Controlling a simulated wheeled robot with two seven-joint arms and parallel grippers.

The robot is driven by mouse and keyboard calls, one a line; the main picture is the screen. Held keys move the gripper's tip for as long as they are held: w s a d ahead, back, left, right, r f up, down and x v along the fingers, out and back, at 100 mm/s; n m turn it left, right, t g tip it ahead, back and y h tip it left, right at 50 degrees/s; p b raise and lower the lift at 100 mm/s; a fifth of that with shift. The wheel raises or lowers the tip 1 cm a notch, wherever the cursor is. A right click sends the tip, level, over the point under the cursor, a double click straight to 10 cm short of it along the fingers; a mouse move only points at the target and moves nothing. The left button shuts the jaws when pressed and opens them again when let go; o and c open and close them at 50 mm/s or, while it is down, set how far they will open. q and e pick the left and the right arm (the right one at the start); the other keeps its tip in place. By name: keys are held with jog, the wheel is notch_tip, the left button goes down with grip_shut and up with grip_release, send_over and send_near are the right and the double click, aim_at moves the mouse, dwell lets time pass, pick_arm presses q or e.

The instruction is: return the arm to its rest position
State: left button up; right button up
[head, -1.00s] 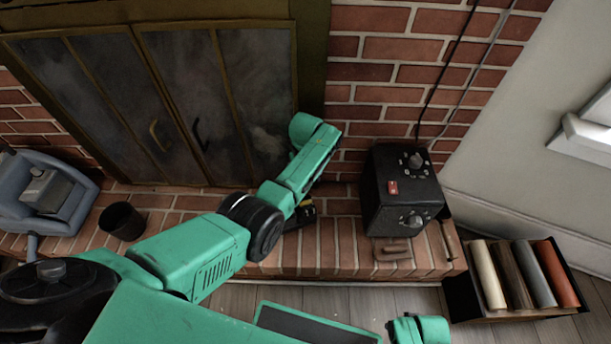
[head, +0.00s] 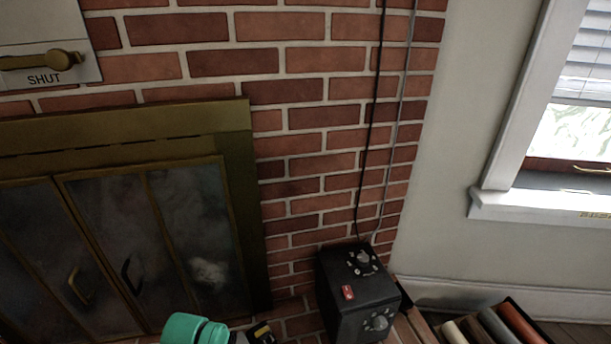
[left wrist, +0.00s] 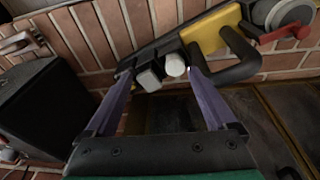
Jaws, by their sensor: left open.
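My left gripper shows in the left wrist view (left wrist: 160,75) with its two purple fingers spread apart and nothing clearly held between them. A black and yellow tool (left wrist: 205,38) with a red part and a grey round end lies beyond the fingertips. I cannot tell whether the fingers touch it. In the head view only a teal piece of my left arm (head: 190,328) shows at the bottom edge, and the gripper is hidden below it. A small black and yellow part (head: 262,333) shows beside it. My right arm is out of the head view.
A black box with knobs (head: 360,295) stands right of my arm, and it also shows in the left wrist view (left wrist: 40,110). Glass fireplace doors (head: 110,250) are at left. A brick wall (head: 320,130) rises behind. Coloured rolls (head: 490,328) lie at bottom right.

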pick_arm(q)
jog(key=s+a+r+m+t, duration=0.15)
jog(key=s+r+m, duration=0.25)
jog(key=s+r, duration=0.5)
jog(key=s+f+g, duration=0.1)
jog(key=s+f, duration=0.2)
jog(key=f, duration=1.1)
jog(key=s+f+g, duration=0.1)
jog(key=s+f, duration=0.2)
jog(key=f, duration=1)
jog(key=s+a+r+p, duration=0.3)
jog(key=s+r+p, duration=0.7)
jog(key=p, duration=1.2)
jog(key=s, duration=0.3)
jog(key=shift+s+m+g, duration=0.3)
jog(key=shift+s+g, duration=0.05)
jog(key=shift+s, duration=0.05)
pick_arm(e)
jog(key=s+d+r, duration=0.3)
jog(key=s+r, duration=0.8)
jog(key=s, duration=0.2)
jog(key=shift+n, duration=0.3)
pick_arm(q)
jog(key=shift+r, duration=0.1)
